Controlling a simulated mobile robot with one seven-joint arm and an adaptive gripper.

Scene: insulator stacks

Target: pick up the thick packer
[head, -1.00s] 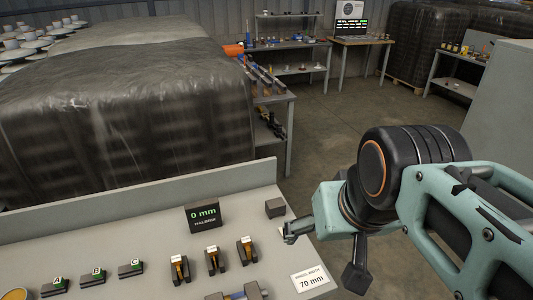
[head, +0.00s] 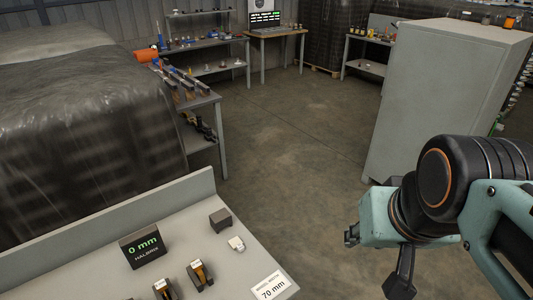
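Two slotted dark holders, a left one (head: 166,289) and a right one (head: 200,275), each with a yellow-brown piece and a white label, stand on the grey bench (head: 185,207). Their labels are too small to read, so I cannot tell which piece is the thick packer. A dark grey block (head: 220,219) and a small whitish piece (head: 236,243) lie behind and to the right of them. My gripper (head: 372,258) is at the right, beyond the bench's right edge and apart from these pieces. Its fingers are seen from the side, so their opening is unclear.
A dark display (head: 142,246) reading 0 mm and a white 70 mm card (head: 270,287) are on the bench. A wrapped pallet stack (head: 90,120) stands behind it. A grey cabinet (head: 435,95) is at the right. The floor between is clear.

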